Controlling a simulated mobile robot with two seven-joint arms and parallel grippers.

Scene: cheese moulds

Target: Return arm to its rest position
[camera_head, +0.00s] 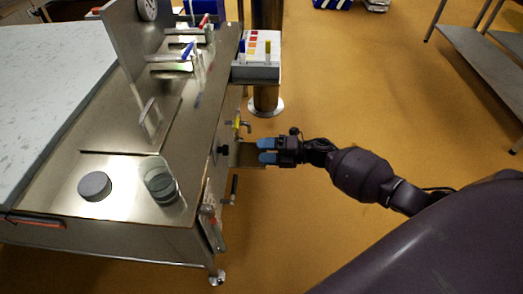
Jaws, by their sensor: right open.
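My right gripper (267,150) is at the middle of the head view, pointing left towards the side of the steel table (120,205). Its two blue fingertips are apart, with nothing seen between them. It is beside the table's right side, close to the valves and handles there. I cannot tell whether it touches any of them. My right arm (361,175) stretches out from the lower right over the floor. My left gripper is not in view.
A dark round disc (95,186) and a clear cylindrical mould (161,185) stand on the table's near end. A grey rack (256,71) with coloured items is at its right edge. A steel shelf (480,55) stands far right. Orange floor between is clear.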

